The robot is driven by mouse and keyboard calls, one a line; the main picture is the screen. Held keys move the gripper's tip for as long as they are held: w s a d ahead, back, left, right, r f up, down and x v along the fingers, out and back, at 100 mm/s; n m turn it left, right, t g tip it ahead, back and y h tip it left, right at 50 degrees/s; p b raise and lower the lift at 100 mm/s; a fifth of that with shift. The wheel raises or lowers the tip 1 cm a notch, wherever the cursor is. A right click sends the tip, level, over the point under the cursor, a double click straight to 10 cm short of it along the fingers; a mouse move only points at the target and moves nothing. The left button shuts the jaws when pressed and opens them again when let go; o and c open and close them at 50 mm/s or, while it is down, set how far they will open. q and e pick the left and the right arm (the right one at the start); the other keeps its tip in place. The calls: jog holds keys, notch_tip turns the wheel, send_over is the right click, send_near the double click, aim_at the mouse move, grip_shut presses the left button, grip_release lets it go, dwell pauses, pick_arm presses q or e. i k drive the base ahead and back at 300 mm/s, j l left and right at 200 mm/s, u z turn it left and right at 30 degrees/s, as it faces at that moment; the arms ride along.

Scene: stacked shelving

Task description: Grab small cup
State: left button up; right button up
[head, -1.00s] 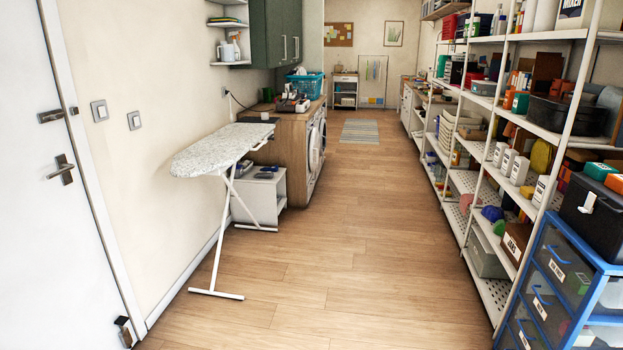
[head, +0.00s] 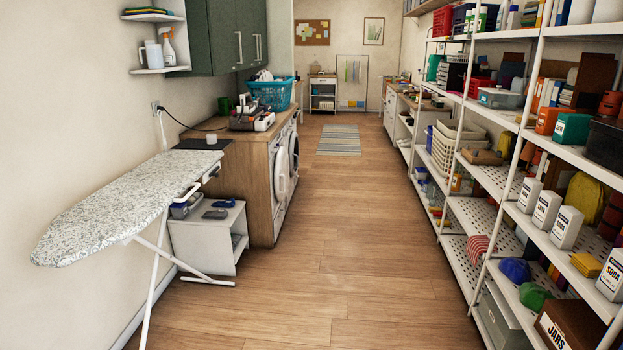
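I cannot make out a small cup for certain in the head view. A small dark green vessel (head: 225,105), perhaps a cup or mug, stands at the back left of the wooden counter, beside the blue basket. It is too small to tell which. A white jug-like container (head: 153,55) stands on the small corner shelf at the upper left. Neither of my grippers shows in the head view.
An ironing board (head: 125,205) stands along the left wall, before a wooden counter (head: 205,145) over washing machines. White shelving (head: 470,205) full of containers lines the right side. The wooden floor (head: 325,225) between is clear, with a striped rug (head: 339,140) far off.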

aim_at(212, 139)
jog(key=i+u, duration=0.15)
jog(key=i, duration=0.6)
jog(key=i+u, duration=0.15)
jog(key=i, duration=0.6)
jog(key=i+l+u, duration=0.15)
jog(key=i, duration=0.55)
jog(key=i+u, duration=0.15)
jog(key=i, duration=0.35)
jog(key=i+l+u, duration=0.2)
jog(key=i, duration=0.25)
jog(key=i+u, duration=0.15)
jog(key=i, duration=0.35)
